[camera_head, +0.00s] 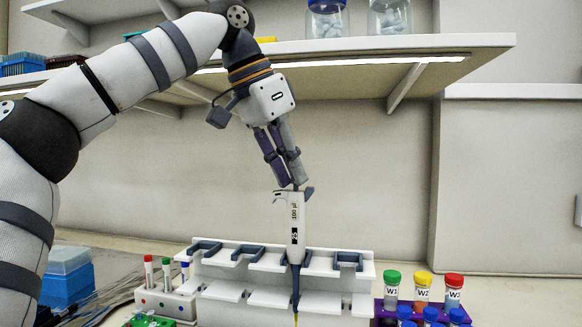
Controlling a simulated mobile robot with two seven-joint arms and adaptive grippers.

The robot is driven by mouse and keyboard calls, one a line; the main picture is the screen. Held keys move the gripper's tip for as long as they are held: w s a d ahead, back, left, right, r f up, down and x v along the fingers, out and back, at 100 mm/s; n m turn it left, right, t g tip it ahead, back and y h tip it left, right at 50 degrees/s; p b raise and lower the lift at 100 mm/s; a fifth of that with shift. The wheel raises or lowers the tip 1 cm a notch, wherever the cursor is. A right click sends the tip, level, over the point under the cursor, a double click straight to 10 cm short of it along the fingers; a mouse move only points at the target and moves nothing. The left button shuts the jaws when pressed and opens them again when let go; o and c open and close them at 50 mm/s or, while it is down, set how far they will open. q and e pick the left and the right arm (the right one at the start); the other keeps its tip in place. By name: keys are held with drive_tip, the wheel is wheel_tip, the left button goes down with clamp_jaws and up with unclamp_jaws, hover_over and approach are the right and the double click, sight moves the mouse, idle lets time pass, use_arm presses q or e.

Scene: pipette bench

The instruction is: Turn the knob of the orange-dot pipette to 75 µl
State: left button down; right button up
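A white pipette (296,220) with a dark display window and small print stands upright at the rack (228,268), its dark lower shaft ending in a yellow tip. The print is too small to read as a setting, and no orange dot is clearly visible on it. My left gripper (292,185) points down from above, with its dark fingertips right at the pipette's top, where the knob is. The fingers hide most of the knob, so I cannot tell whether they are closed on it. My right gripper is out of view.
Other rack slots look empty. Red-, green- and blue-topped items (166,272) stand in a holder at left, near a blue box (68,277). Capped tubes (422,291) stand in a purple rack at right. A shelf (390,46) with jars overhangs the bench.

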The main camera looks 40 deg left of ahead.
use_arm(q)
drive_tip(key=shift+d+n+y, duration=0.15)
drive_tip(key=shift+n+y, duration=0.5)
drive_tip(key=shift+n, duration=0.75)
drive_tip(key=shift+d+n+y, duration=0.1)
drive_tip(key=shift+n+y, duration=0.55)
drive_tip(key=shift+n, duration=0.75)
drive_tip(key=n, duration=0.2)
drive_tip(key=n+y, duration=0.1)
drive_tip(key=n+g+y, duration=0.1)
drive_tip(key=n, duration=0.1)
drive_tip(key=shift+w+d+n, duration=0.1)
drive_tip(key=shift+d+n, duration=0.15)
drive_tip(key=shift+n, duration=0.05)
drive_tip(key=c, duration=1.9)
unclamp_jaws()
drive_tip(key=shift+a+n+y, duration=0.1)
drive_tip(key=shift+n+y, duration=0.2)
drive_tip(key=shift+n, duration=0.1)
drive_tip(key=shift+o, duration=0.9)
drive_tip(key=v, duration=0.7)
drive_tip(key=shift+w, duration=0.3)
drive_tip(key=shift+a, duration=0.1)
